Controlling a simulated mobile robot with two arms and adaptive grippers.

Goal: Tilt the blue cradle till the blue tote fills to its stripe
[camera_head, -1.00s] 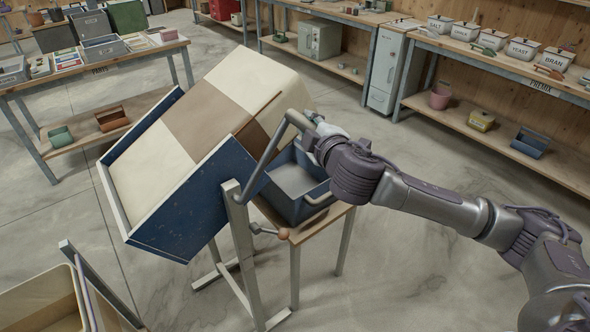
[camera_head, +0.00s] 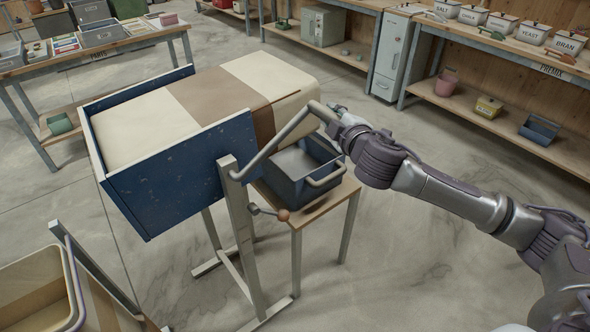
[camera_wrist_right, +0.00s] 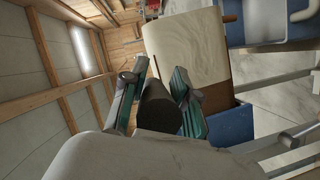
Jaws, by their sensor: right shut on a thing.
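The blue cradle (camera_head: 185,178) hangs on a grey metal stand and carries a large cream and brown sack (camera_head: 205,95). The sack's right end reaches over the blue tote (camera_head: 290,190), and the cradle now lies close to level. The tote sits on a small wooden table below; its inside shows grey, and I cannot make out the stripe or a fill level. My right gripper (camera_head: 337,120) is shut on the cradle's bar handle (camera_head: 285,132). In the right wrist view the fingers close around the dark grip (camera_wrist_right: 158,107). My left gripper is not in view.
A crank with a brown knob (camera_head: 283,214) sits beside the small table (camera_head: 325,205). Shelved benches line the back and right. The floor at lower right is clear.

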